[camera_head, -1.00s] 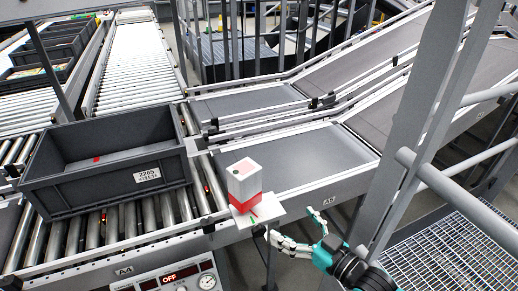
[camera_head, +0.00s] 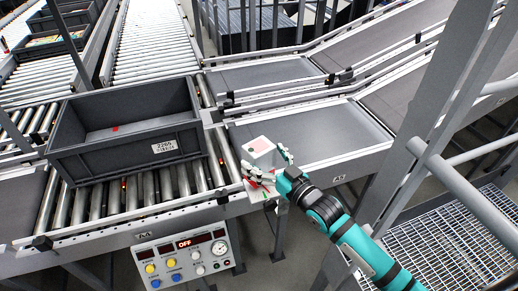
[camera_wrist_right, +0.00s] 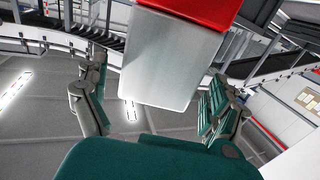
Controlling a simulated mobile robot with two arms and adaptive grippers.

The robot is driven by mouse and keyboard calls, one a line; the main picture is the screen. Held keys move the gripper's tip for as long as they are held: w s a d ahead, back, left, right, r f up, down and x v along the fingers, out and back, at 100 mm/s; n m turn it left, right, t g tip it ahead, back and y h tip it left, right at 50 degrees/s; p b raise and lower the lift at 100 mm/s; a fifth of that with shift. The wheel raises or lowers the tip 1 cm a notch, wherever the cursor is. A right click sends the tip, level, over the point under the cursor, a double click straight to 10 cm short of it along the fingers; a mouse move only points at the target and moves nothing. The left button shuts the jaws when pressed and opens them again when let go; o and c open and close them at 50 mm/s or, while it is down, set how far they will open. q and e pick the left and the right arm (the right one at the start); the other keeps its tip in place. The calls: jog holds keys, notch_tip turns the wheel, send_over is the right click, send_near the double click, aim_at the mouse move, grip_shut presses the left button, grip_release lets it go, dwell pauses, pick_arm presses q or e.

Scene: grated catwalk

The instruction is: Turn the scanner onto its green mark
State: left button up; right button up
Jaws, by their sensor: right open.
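The scanner (camera_head: 261,149) is a white box with a red lower band and a pinkish square on top. It stands upright on a small white plate (camera_head: 257,194) at the conveyor's edge. My right gripper (camera_head: 268,166) is open, with its fingers on either side of the scanner. In the right wrist view the scanner (camera_wrist_right: 172,60) shows between the open fingers, with visible gaps beside it. The green mark cannot be made out now; the gripper and scanner cover much of the plate. My left gripper is not in view.
A grey crate (camera_head: 125,145) stands on the rollers left of the scanner. A control panel (camera_head: 185,262) with a red OFF display hangs below. A belt conveyor (camera_head: 310,130) lies behind, and a grey post with railings (camera_head: 440,120) stands at the right.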

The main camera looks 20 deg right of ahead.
jog(key=shift+x, duration=1.4)
jog(key=shift+c, duration=0.4)
jog(key=c, duration=0.9)
jog(key=shift+c, duration=0.3)
